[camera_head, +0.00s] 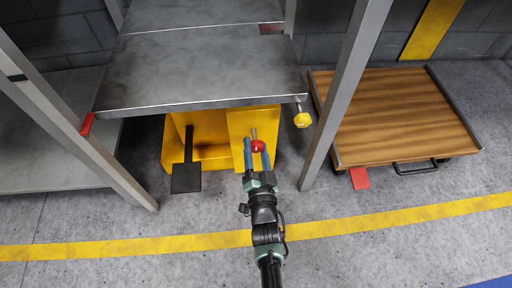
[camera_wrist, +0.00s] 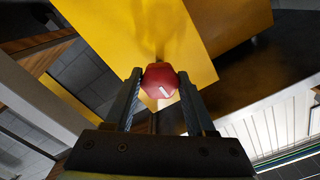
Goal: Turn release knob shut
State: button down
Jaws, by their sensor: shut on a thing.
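The red release knob (camera_head: 258,146) sits on a short metal stem at the front of the yellow lift base (camera_head: 209,140). It also shows in the wrist view (camera_wrist: 160,82), faceted with a pale mark on its face. My gripper (camera_head: 257,148) is shut on the red knob, with one finger on each side of it. In the wrist view the two dark fingers (camera_wrist: 160,92) touch the knob's left and right sides. The yellow panel behind the knob fills the upper middle of the wrist view. The knob's far side is hidden.
A grey metal platform (camera_head: 205,60) overhangs the base, with a yellow knob (camera_head: 302,120) at its right front corner. A black pedal (camera_head: 186,178) is left of my gripper. Grey posts stand on both sides. A wooden-topped cart (camera_head: 395,112) is at right. The front floor is clear.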

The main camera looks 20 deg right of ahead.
dwell(0.4)
jog(key=shift+c, duration=1.2)
grip_release()
jog(key=shift+s, duration=0.15)
jog(key=p+v, duration=0.5)
jog(key=v, duration=0.7)
jog(key=shift+s, duration=0.35)
jog(key=shift+a+r, duration=0.1)
jog(key=shift+a, duration=0.05)
